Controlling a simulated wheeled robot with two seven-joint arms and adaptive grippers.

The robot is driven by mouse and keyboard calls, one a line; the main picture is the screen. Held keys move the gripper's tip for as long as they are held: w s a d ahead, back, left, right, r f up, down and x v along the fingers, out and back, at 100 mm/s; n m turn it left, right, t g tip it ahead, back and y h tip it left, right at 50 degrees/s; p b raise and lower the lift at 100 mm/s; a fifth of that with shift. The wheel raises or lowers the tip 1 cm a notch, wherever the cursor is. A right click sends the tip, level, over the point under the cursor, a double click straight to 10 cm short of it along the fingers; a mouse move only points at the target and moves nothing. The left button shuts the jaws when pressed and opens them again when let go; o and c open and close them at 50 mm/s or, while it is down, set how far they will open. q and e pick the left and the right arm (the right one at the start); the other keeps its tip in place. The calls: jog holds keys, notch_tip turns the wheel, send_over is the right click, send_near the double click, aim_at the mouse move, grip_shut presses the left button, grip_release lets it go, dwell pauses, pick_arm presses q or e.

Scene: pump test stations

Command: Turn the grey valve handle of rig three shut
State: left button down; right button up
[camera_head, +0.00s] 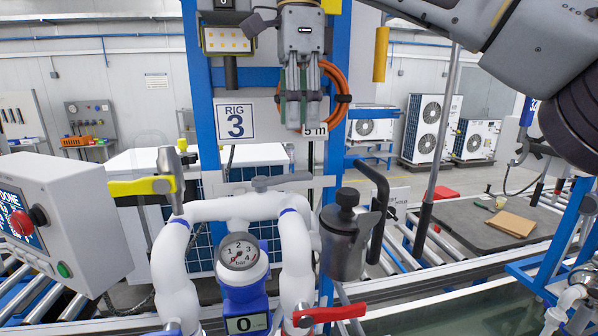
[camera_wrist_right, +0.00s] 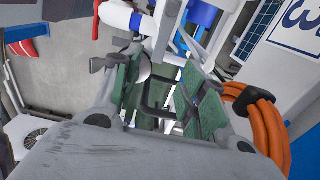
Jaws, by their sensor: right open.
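Rig three carries a sign (camera_head: 236,122) on its blue frame. A grey handle (camera_head: 283,181), which looks like the valve handle, lies roughly level across the top of the white pipework (camera_head: 235,208). My right gripper (camera_head: 303,127) hangs down in front of the frame, above the grey handle and apart from it in the picture. Its green-padded fingers are apart and hold nothing. In the right wrist view the open fingers (camera_wrist_right: 160,88) have white pipe parts and a dark handle beyond them; I cannot tell the grey handle there. My left gripper is out of view.
A yellow lever (camera_head: 137,187) and a red lever (camera_head: 332,314) sit on the pipes. A pressure gauge (camera_head: 238,252) faces me. A dark grey canister (camera_head: 343,240) stands right of the pipes. An orange hose (camera_head: 337,88) hangs beside my right gripper. A control box (camera_head: 75,220) is at left.

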jog(key=b, duration=0.1)
send_over(299, 174)
notch_tip(299, 174, down, 4)
jog(key=shift+s+f, duration=0.1)
jog(key=shift+f, duration=2.6)
grip_shut()
